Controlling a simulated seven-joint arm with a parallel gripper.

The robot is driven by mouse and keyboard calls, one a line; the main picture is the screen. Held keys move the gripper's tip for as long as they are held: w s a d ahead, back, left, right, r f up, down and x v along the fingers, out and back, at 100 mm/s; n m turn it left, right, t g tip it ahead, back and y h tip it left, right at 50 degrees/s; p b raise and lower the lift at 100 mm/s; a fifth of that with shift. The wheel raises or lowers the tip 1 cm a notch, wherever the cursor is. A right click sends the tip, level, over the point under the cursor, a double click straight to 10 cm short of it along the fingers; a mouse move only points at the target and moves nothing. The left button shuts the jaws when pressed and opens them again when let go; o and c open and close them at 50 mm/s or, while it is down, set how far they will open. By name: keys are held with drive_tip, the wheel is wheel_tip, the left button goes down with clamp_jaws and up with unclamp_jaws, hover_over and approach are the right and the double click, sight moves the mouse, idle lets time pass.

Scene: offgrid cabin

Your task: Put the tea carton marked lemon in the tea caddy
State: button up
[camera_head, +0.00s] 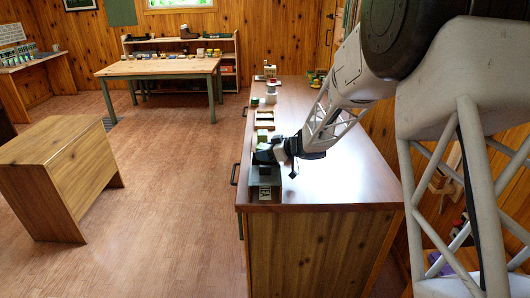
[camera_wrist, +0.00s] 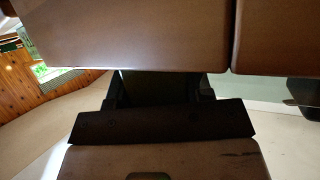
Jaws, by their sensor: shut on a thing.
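My gripper (camera_head: 266,154) is low over the near left part of the long counter. In the wrist view its fingers (camera_wrist: 160,90) are shut on a dark green thing (camera_wrist: 155,88), mostly in shadow. I cannot read a lemon mark on it or tell that it is the carton. A grey-green box (camera_head: 270,176), which may be the tea caddy, stands just below the gripper on the near left corner of the counter. A small pale label (camera_head: 264,194) shows at its near side. The gripper hides its far part, and I cannot tell whether they touch.
A green item (camera_head: 262,135) stands just behind the gripper. Wooden trays (camera_head: 265,116) and pale jars (camera_head: 271,90) line the counter's left edge farther back. The counter (camera_head: 340,165) is clear to the right. A wooden bench (camera_head: 65,165) and a table (camera_head: 160,67) stand apart.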

drive_tip(key=shift+f, duration=0.55)
drive_tip(key=o, duration=0.9)
drive_tip(key=shift+r, duration=0.1)
drive_tip(key=shift+r, duration=0.5)
drive_tip(key=v, duration=1.2)
drive_tip(key=shift+r, duration=0.15)
